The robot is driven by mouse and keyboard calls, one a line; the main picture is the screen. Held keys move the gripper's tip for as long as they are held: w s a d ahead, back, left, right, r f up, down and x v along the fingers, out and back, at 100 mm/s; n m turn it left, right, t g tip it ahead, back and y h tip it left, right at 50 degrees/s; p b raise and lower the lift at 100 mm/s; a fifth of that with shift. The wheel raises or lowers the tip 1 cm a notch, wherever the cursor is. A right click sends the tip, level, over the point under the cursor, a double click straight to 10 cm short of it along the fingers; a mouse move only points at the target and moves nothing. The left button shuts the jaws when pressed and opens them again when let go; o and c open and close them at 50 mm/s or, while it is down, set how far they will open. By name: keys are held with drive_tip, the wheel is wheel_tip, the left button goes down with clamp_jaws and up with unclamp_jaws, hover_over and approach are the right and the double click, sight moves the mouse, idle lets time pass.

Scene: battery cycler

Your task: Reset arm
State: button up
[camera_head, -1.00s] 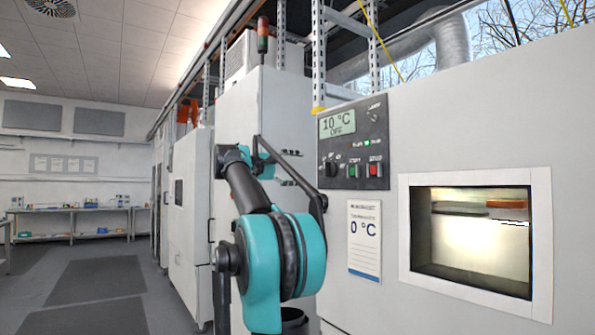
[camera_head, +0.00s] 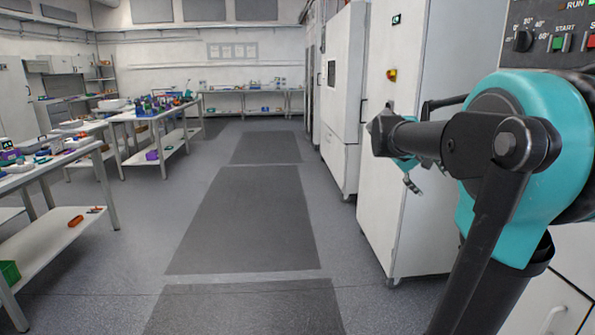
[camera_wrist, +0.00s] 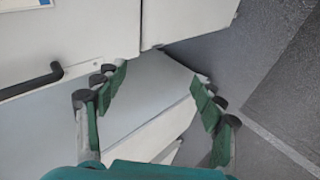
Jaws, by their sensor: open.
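My arm, teal and black, stands at the right of the head view, with its forearm pointing left. My gripper (camera_head: 411,184) is small and partly hidden there, hanging below the wrist in front of a tall white cabinet. In the wrist view my gripper (camera_wrist: 159,82) shows two green-padded fingers spread wide apart. They are open, with nothing between them. White cabinet surfaces (camera_wrist: 90,30) lie beyond the fingers, and the grey floor (camera_wrist: 260,60) shows at the right.
Tall white cabinets (camera_head: 375,220) line the right side, close to my arm. A control panel (camera_head: 550,35) shows at top right. Workbenches (camera_head: 75,133) with many small items stand at left. The grey floor aisle (camera_head: 240,215) between is clear.

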drive_tip(key=s+a+f+y, duration=0.3)
drive_tip(key=s+a+f, duration=0.3)
drive_tip(key=f, duration=0.4)
drive_tip(key=s+a+f+y, duration=0.3)
drive_tip(key=s+a+f, duration=0.4)
drive_tip(key=f, duration=0.3)
drive_tip(key=s+a+f+t+y, duration=0.1)
drive_tip(key=s+a+f+y, duration=0.1)
drive_tip(key=s+a+f, duration=0.5)
wheel_tip(320, 180, down, 3)
drive_tip(key=shift+s+f+m+y, duration=0.1)
drive_tip(key=shift+s+m+y, duration=0.2)
drive_tip(key=shift+s+y, duration=0.1)
